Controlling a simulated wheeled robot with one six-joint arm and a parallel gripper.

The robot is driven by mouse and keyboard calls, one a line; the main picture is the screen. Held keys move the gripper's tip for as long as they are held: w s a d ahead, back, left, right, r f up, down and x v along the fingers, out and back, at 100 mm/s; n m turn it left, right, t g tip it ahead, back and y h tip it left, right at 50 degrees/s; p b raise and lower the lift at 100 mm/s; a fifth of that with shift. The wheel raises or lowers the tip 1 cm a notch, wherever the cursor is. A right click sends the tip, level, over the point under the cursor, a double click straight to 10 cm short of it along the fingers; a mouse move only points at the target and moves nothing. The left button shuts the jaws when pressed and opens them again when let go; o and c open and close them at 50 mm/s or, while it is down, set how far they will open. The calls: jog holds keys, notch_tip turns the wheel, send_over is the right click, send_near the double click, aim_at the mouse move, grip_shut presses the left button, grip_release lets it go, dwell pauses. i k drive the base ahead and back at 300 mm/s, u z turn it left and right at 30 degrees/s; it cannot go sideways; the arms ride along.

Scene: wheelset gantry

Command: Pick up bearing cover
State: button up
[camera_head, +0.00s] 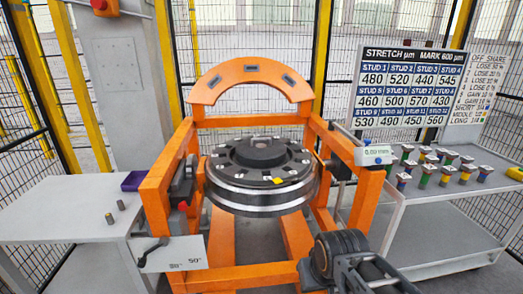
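A round dark cover-like disc (240,157) lies flat on top of a large wheel-like drum (245,199) with a bright metal rim, held inside an orange frame. It has a raised hub in its middle and several small blocks around its edge. I cannot tell for sure whether this disc is the bearing cover. A small yellow mark shows on its front right edge. Part of my dark arm shows at the bottom right, in front of the frame and apart from the disc. My gripper's fingers cannot be made out.
The orange frame (155,191) surrounds the drum, with an orange arch (215,87) behind. A white table (60,215) at left holds a purple tray (133,181) and two small cylinders. A grey cart (425,215) at right carries several colour-marked studs. A stretch-value board (405,88) stands behind it.

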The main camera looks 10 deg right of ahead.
aim_at(259, 153)
jog(key=z, duration=0.4)
jog(key=k, duration=0.3)
jog(key=u, duration=1.5)
jog(key=i, duration=0.9)
jog(key=z, duration=0.45)
jog(key=i, duration=0.95)
jog(key=z, duration=0.85)
